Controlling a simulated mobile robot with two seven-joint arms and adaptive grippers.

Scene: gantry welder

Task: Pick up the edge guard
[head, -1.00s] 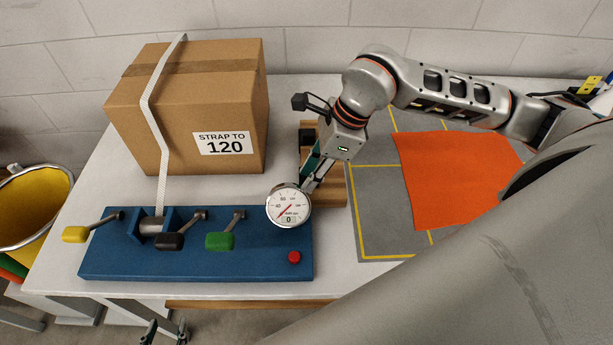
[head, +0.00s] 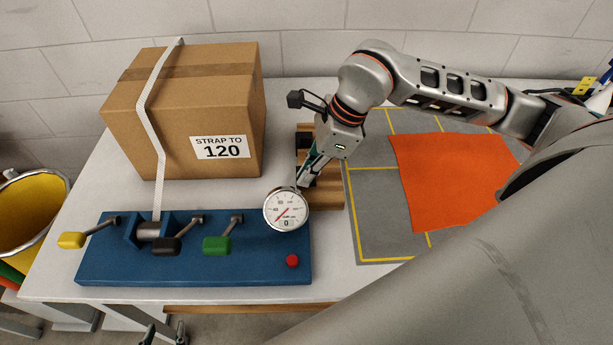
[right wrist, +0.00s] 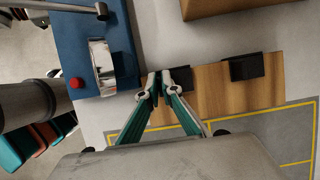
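Two small black edge guards are at the wooden block (head: 327,190) right of the gauge. One edge guard (right wrist: 245,67) lies on the far part of the block, clear of my gripper; it also shows in the head view (head: 304,140). The nearer edge guard (right wrist: 184,76) is at my right gripper (right wrist: 160,87), whose fingertips are drawn close together with a thin dark part between them. The tips cover much of this guard, and the gauge and gripper hide it in the head view. My left gripper (head: 164,334) shows at the bottom edge with its fingertips apart, empty.
A strapped cardboard box (head: 185,120) stands behind a blue tensioner base (head: 190,270) with several levers and a red button (head: 292,261). A round gauge (head: 286,209) stands close to my right gripper. An orange sheet (head: 455,180) lies on a grey mat (head: 375,215).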

